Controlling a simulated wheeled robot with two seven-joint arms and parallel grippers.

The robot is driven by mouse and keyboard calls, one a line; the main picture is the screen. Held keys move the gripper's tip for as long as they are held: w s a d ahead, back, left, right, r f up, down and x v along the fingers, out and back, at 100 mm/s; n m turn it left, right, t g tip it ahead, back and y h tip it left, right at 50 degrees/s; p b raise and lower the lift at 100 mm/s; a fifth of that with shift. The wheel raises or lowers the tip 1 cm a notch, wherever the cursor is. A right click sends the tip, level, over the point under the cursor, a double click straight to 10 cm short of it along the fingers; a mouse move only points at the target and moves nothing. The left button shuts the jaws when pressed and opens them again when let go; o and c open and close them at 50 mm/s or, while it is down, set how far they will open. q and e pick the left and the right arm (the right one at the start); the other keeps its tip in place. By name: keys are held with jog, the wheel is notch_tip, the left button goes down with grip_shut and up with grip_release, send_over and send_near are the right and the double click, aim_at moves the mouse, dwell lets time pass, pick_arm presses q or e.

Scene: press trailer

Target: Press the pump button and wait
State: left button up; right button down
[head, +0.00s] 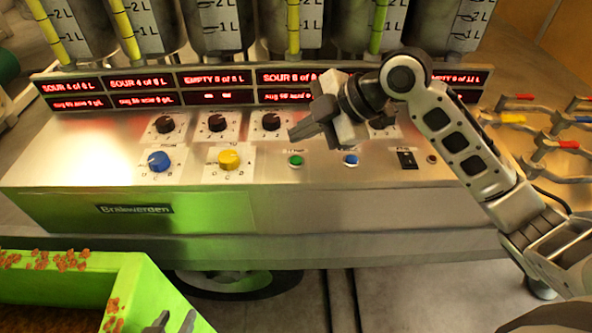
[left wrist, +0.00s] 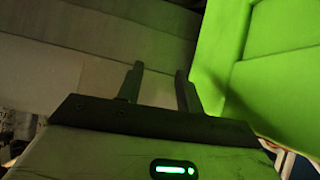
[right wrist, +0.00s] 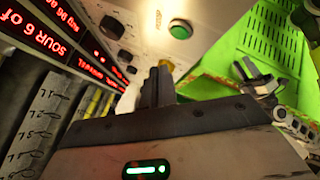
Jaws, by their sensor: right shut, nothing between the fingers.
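The steel control panel (head: 320,200) carries a round green button (head: 295,160) and a round blue button (head: 351,160). The small labels above them are too blurred to read surely, so I cannot tell which is the pump button. My right gripper (head: 293,134) is shut and empty, reaching in from the right above the panel, a little above the green button in the picture. In the right wrist view, the green button (right wrist: 180,31) lies beyond the shut fingers (right wrist: 159,84), apart from them. My left gripper (head: 174,322) is open and empty, low by the green bin; its fingers show apart (left wrist: 158,85).
The panel has a blue knob (head: 159,161), a yellow knob (head: 229,159), several black knobs and a black switch (head: 407,158). Red displays (head: 213,79) and steel tanks stand behind. A green bin (head: 130,280) is at lower left. Coloured valve handles (head: 516,119) are at right.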

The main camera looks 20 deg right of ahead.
aim_at(302, 161)
jog(key=shift+f+b, duration=0.45)
jog(key=shift+f, duration=1.1)
dwell(0.9)
jog(key=shift+f, duration=0.4)
jog(key=shift+f, duration=0.4)
dwell(0.7)
jog(key=shift+r+p, duration=0.8)
jog(key=shift+r, duration=0.1)
notch_tip(302, 161, up, 5)
jog(key=p, duration=0.5)
